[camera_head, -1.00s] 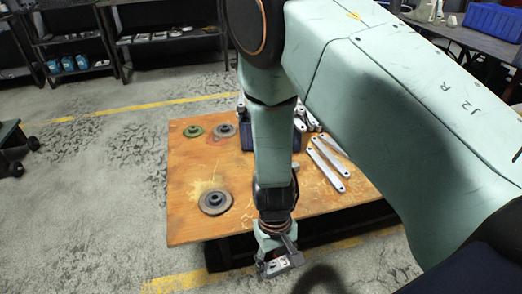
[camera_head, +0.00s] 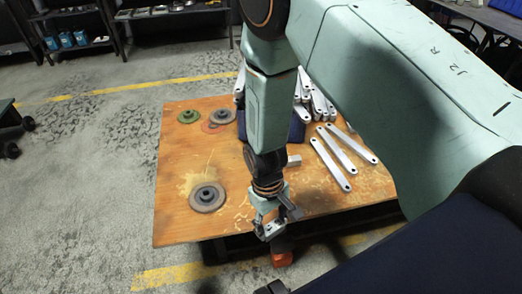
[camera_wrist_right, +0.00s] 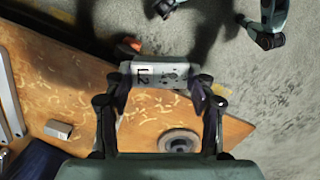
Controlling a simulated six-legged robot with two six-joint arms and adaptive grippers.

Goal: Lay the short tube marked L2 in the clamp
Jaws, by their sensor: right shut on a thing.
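My right gripper (camera_head: 268,229) is shut on the short grey tube marked L2, whose label faces the camera in the right wrist view (camera_wrist_right: 160,75). The tube lies crosswise between the two fingers (camera_wrist_right: 161,88). In the head view the gripper hangs at the table's front edge, and the tube is hard to make out. An orange part (camera_head: 282,258), perhaps of the clamp, shows just beyond that edge, below and right of the gripper. In the wrist view it is above and left of the tube (camera_wrist_right: 129,46), partly hidden. My left gripper is not in view.
The worn orange table (camera_head: 175,170) carries a grey disc (camera_head: 207,197), a green disc (camera_head: 188,116), several long metal bars (camera_head: 329,164) and a small metal block (camera_head: 294,160). A dark blue bin (camera_head: 297,128) stands behind my arm. The table's left part is mostly clear.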

